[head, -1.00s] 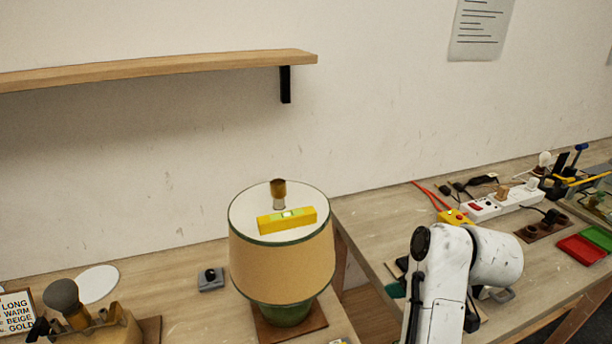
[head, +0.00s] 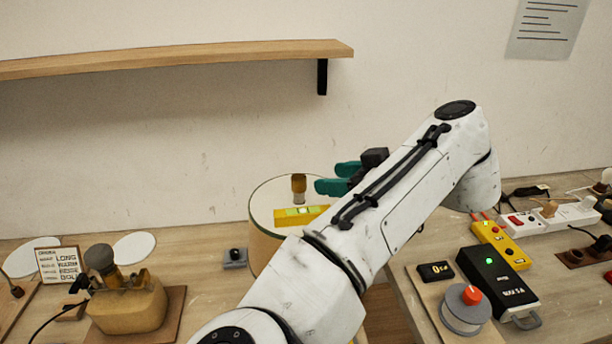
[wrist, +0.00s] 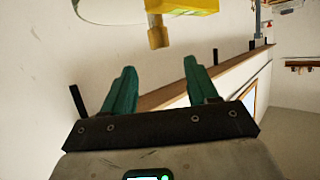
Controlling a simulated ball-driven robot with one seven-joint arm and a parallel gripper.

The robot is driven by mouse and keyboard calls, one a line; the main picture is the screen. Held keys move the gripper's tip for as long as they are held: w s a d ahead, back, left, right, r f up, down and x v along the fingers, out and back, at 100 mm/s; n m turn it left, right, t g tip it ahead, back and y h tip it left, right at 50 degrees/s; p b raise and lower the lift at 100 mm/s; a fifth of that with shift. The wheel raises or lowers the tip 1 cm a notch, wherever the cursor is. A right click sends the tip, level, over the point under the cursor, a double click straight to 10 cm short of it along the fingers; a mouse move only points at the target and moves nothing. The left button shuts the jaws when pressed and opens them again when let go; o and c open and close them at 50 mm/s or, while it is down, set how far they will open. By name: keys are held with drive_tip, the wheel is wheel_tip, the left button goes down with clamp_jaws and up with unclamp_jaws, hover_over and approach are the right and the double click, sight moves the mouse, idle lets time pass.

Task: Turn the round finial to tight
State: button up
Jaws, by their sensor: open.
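The finial (head: 298,184), a small brass-brown knob, stands upright at the top centre of the lampshade (head: 262,246). In the wrist view the finial (wrist: 158,37) shows just beyond the gap between my fingertips. My gripper (head: 328,177) has teal fingers and is open and empty, just right of the finial in the head view. The fingers look apart from it; the wrist view also shows my gripper (wrist: 160,64). A yellow spirit level (head: 300,215) lies on the shade's white top in front of the finial. My arm hides the lamp's lower part.
A wooden shelf (head: 180,60) is on the wall above. A tan lamp base (head: 128,303) and a sign (head: 58,263) stand at left. A black box (head: 497,280), a yellow box (head: 498,243) and a power strip (head: 550,218) are on the right table.

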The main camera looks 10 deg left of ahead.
sight(302, 178)
drive_tip(key=p+x, duration=0.3)
drive_tip(key=x, duration=0.7)
drive_tip(key=c, duration=1)
